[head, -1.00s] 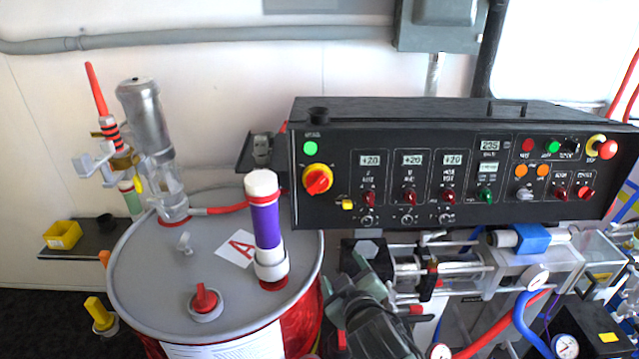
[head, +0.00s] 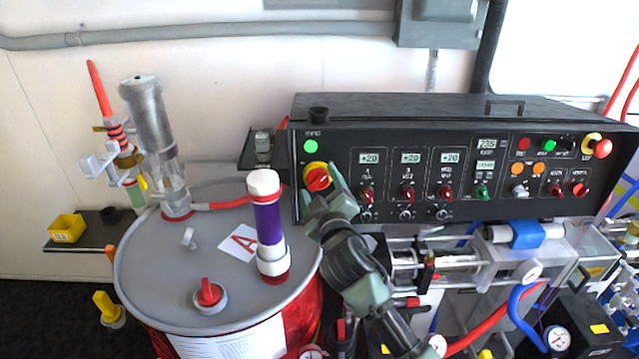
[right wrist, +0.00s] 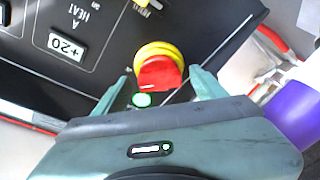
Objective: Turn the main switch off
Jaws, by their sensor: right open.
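The main switch (head: 317,179) is a red rotary knob on a yellow round base, at the left end of the black control panel (head: 400,230). In the right wrist view the switch (right wrist: 159,72) lies between the two fingertips. My right gripper (head: 321,190) is open in front of it, with one finger on either side. I cannot tell whether the fingers touch the knob. In the head view the gripper hides the lower right part of the switch. A green lamp (head: 310,146) above the switch is lit. My left gripper is not in view.
A grey-lidded red drum (head: 150,270) stands left of the panel, with a purple cylinder (head: 268,225) upright on it near my right arm. Rods, hoses and gauges fill the space below the panel. A small yellow bin (head: 67,228) is at far left.

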